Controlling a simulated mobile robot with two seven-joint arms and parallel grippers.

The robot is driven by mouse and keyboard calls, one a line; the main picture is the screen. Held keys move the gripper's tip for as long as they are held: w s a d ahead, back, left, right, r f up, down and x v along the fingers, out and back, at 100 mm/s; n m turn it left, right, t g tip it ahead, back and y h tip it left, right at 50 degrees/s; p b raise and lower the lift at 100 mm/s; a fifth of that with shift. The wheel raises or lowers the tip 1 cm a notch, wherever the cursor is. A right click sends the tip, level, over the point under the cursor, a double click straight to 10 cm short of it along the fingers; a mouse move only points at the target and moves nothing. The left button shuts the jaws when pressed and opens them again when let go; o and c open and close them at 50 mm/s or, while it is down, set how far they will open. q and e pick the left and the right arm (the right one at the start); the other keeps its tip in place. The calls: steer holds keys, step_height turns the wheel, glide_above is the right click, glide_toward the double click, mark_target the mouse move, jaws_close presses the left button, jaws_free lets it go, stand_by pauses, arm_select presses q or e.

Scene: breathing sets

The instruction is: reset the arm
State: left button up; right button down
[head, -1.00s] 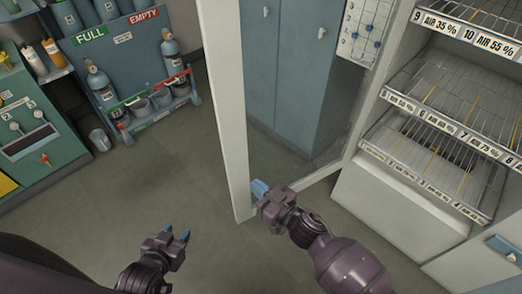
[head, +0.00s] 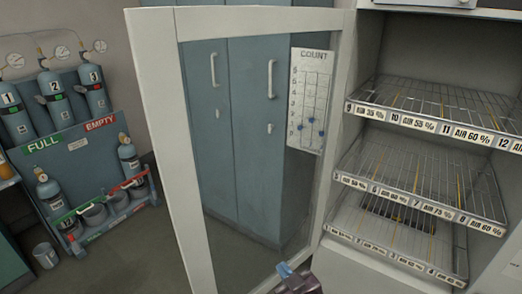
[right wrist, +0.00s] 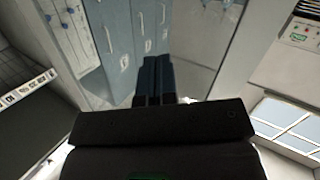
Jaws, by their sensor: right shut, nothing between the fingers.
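My right gripper (head: 287,272) shows at the bottom edge of the head view, its blue fingertips together and empty. It is close to the lower part of the open glass door's pale frame (head: 178,140); I cannot tell whether it touches. In the right wrist view its dark fingers (right wrist: 154,80) are closed against each other, with blue cabinets beyond them. My left gripper is out of the head view.
A cabinet with labelled wire shelves (head: 420,185) stands open at the right. Blue lockers (head: 235,130) and a count chart (head: 308,100) show through the door. Gas cylinders (head: 55,98) and a blue cylinder rack (head: 80,165) stand at the left, by a small bin (head: 46,256).

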steer(key=s+d+f+m+g+h, duration=0.1)
steer(key=s+d+f+m+h, duration=0.2)
steer(key=s+d, duration=0.6)
steer(key=s+d+f+m+g+h, duration=0.2)
steer(key=s+d+f, duration=0.5)
steer(key=d, duration=0.6)
steer(key=s+m+h, duration=0.1)
steer(key=s+h, duration=0.1)
steer(key=shift+s+f+m, duration=0.15)
steer(key=shift+s+m, duration=0.15)
steer(key=shift+s, duration=0.1)
